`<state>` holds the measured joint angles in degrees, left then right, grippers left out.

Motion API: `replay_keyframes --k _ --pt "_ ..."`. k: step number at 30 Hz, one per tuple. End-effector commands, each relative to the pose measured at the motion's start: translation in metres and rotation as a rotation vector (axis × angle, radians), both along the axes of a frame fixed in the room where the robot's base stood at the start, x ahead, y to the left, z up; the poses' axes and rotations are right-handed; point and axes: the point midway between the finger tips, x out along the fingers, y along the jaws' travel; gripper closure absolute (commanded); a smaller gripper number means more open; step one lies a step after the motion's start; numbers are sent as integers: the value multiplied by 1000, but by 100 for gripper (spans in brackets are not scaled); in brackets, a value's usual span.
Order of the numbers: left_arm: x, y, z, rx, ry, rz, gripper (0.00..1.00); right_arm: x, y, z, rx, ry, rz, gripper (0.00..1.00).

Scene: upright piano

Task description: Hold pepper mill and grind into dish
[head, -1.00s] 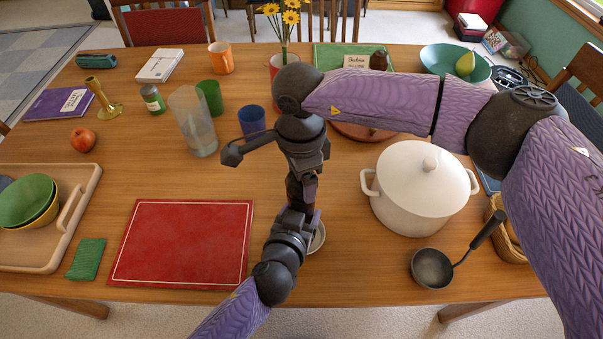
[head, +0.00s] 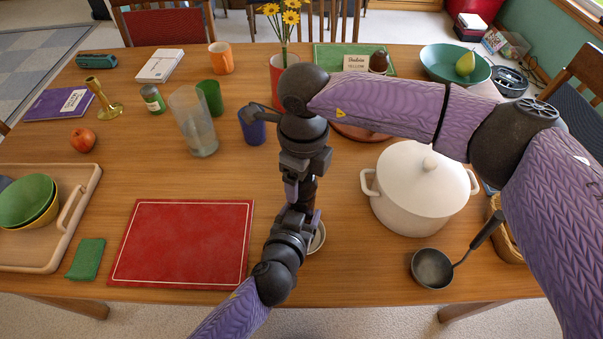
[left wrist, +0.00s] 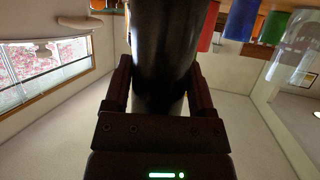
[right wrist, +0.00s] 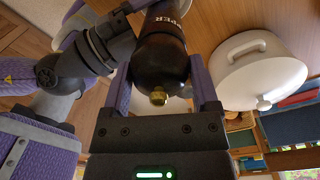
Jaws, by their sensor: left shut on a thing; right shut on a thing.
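The dark pepper mill (right wrist: 163,62) stands between my two grippers, one above the other. Its brass knob and part of its lettering show in the right wrist view. My right gripper (head: 303,170) is shut on its upper part; its fingers lie either side of the mill in the right wrist view (right wrist: 163,85). My left gripper (head: 300,212) is shut on the mill lower down; the left wrist view shows the dark body (left wrist: 163,50) between its fingers. A small white dish (head: 318,240) sits below, mostly hidden by my left gripper.
A white lidded pot (head: 410,205) and a ladle (head: 433,268) stand to the right. A red mat (head: 182,243) lies to the left. A blue cup (head: 252,128) and a clear pitcher (head: 195,125) stand behind. Bare table lies between mat and pitcher.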

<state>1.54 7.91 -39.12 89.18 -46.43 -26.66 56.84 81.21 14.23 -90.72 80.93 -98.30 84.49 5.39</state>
Motion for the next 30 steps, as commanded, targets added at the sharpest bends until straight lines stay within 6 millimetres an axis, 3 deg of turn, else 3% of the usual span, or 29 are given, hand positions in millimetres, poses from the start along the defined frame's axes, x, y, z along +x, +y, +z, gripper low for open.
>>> replay_keyframes --k 12,29,30 --pt "-1 -1 -1 0 1 -5 100 2 0 1 3 -6 -172 82" --pt "-2 -2 -1 -1 1 -6 100 2 0 1 3 -7 -196 82" --pt "-2 -2 -1 -1 1 -5 100 2 0 1 3 -7 -196 14"
